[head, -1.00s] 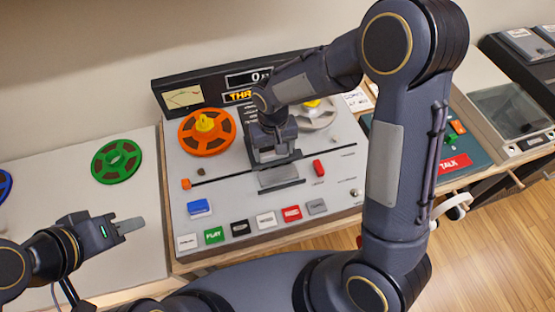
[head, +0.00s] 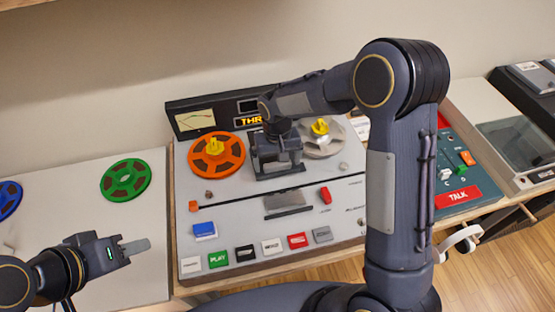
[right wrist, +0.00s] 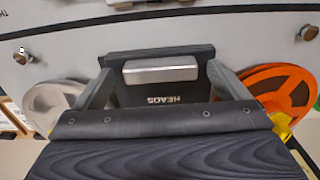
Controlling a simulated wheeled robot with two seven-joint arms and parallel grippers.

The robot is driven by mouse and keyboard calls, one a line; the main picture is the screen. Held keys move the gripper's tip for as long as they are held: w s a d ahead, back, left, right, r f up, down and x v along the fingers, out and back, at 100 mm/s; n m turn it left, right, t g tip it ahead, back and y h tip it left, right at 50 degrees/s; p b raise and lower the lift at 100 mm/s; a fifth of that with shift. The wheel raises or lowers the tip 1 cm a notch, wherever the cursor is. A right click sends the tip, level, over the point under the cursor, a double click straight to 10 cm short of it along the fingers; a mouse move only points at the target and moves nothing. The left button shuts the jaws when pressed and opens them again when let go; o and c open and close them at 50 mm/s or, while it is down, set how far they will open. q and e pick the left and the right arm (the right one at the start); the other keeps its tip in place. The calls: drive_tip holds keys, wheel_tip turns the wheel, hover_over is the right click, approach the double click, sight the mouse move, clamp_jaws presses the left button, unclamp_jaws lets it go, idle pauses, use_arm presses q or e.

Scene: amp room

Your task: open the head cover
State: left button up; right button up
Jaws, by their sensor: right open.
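The head cover (right wrist: 135,92) is a dark block with a silver handle strip and the label HEADS, upside down in the right wrist view. My right gripper (head: 278,164) is over the tape deck between the two reels, open. Its fingers stand on either side of the cover in the right wrist view (right wrist: 160,88); I cannot tell whether they touch it. In the head view the gripper largely hides the cover, and its exact tilt is unclear. A grey metal plate (head: 288,203) shows on the deck in front of it. My left gripper (head: 134,247) hangs at the lower left, its jaw gap unclear.
The tape deck (head: 235,206) carries an orange reel (head: 216,156), a pale reel (head: 325,139) and a front row of coloured buttons. A green reel (head: 126,180) lies on the left table. A TALK panel (head: 457,197) stands at the right.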

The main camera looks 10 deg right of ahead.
wheel_tip(320, 180, up, 7)
drive_tip(key=shift+r+b, duration=0.1)
drive_tip(key=shift+b, duration=0.25)
drive_tip(key=shift+r, duration=0.3)
drive_tip(key=shift+s+d+r, duration=0.1)
drive_tip(key=shift+d+r, duration=0.05)
drive_tip(key=s+d+r+m+t+y, duration=0.1)
drive_tip(key=s+d+r, duration=0.2)
drive_tip(key=s, duration=0.3)
drive_tip(key=s+d+r+t+y, duration=0.1)
drive_tip(key=s+d+r, duration=0.2)
drive_tip(key=s, duration=0.3)
drive_tip(key=s+d+r+m+t+y, duration=0.1)
drive_tip(key=s+d+r+t+y, duration=0.15)
drive_tip(key=s+d, duration=0.2)
drive_tip(key=s+a+f+t, duration=0.1)
drive_tip(key=s, duration=0.7)
drive_tip(key=shift+s+f+h, duration=0.2)
drive_tip(key=shift+s+h, duration=0.15)
